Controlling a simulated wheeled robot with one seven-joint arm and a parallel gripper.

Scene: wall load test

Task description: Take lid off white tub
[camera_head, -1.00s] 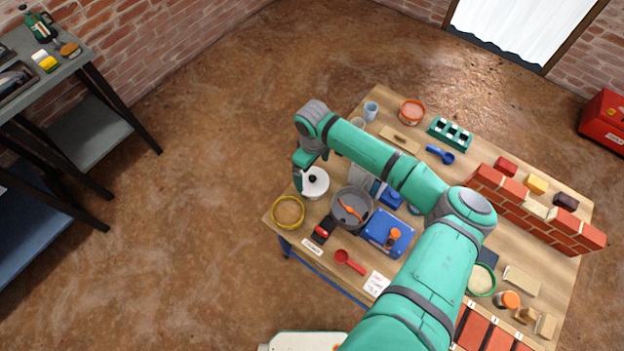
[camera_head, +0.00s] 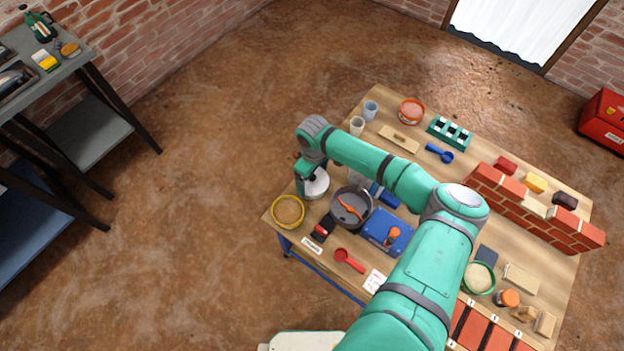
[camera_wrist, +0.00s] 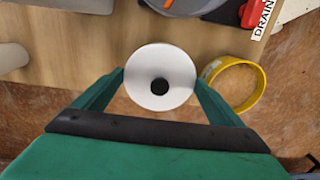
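The white tub (camera_head: 317,187) stands at the table's left corner, partly hidden by my gripper in the head view. Its round white lid (camera_wrist: 143,88) with a black knob (camera_wrist: 160,86) fills the middle of the wrist view. My gripper (camera_wrist: 160,78) is above the tub with its fingers spread, one on each side of the lid. I cannot tell whether the fingers touch the lid's rim. In the head view my gripper (camera_head: 308,179) covers the knob.
A yellow ring-shaped sieve (camera_head: 288,211) stands close to the tub; it also shows in the wrist view (camera_wrist: 255,95). A grey pan (camera_head: 350,207) is right of the tub, with a blue scale (camera_head: 387,231) beyond. A brick wall piece (camera_head: 535,207) stands at the right.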

